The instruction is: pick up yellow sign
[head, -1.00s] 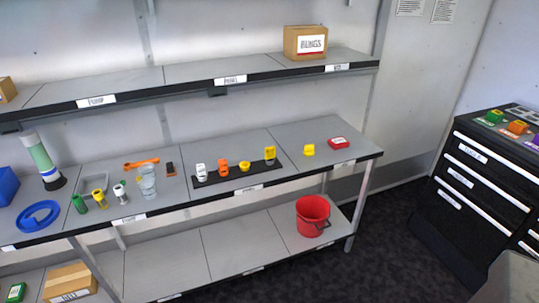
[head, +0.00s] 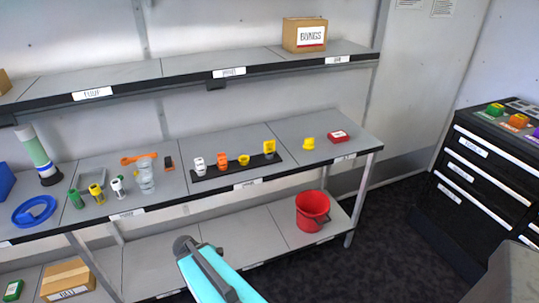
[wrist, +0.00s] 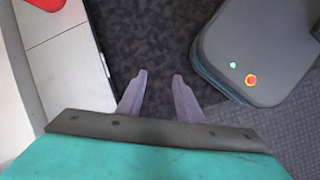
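A yellow, square-topped piece that looks like a sign (head: 269,147) stands at the right end of a black strip (head: 232,172) on the middle shelf. A second, smaller yellow piece (head: 308,143) stands on the bare shelf to its right; I cannot tell which one is the sign. In the head view my teal arm rises at the bottom, below and in front of the shelf. In the wrist view my gripper (wrist: 160,88) points down over dark carpet, its two fingers apart with nothing between them.
A red bucket (head: 312,211) stands on the lower shelf. White, orange and yellow pieces share the black strip. A red box (head: 337,136) sits at the right. The upper shelf (head: 200,87) overhangs behind. A black drawer cabinet (head: 470,190) stands at right.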

